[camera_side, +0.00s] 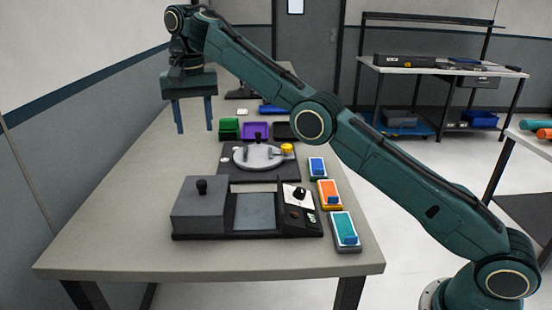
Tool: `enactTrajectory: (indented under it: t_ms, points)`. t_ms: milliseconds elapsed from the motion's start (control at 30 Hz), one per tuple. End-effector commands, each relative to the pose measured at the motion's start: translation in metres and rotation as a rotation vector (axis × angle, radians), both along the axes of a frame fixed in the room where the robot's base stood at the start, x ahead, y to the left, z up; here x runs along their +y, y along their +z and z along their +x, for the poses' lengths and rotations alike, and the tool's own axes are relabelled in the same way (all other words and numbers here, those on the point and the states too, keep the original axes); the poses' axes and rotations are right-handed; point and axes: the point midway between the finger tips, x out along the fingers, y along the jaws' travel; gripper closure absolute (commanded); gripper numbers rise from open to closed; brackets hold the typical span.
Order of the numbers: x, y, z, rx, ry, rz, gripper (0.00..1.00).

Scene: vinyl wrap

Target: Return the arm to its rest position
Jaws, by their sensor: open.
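My gripper (194,115) hangs at the upper left of the side view, above the left part of the table. Its two blue fingers point down, apart, with nothing between them. My arm reaches from the base at the lower right up across the picture to it. The fingertips look clear of the table and of the things on it.
A grey box machine (200,210) with a knob and control panel stands on the table (120,235). Behind it sit a round grey fixture (258,156) and green (229,128) and purple (255,131) bins. Several coloured button boxes line the right edge. The table's left side is clear.

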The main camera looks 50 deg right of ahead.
Motion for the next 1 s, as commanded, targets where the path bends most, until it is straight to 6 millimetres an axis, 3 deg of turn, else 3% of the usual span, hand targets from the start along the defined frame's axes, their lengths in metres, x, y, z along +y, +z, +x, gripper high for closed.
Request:
enactTrajectory:
  t_ms: [467, 700, 1000]
  points:
    - [-0.031, 0.065, -0.033, -0.082, 0.093, 0.01, 0.53]
    - [-0.049, 0.092, -0.066, -0.134, 0.149, 0.009, 0.53]
    - [-0.071, 0.111, -0.119, -0.196, 0.22, 0.0, 0.53]
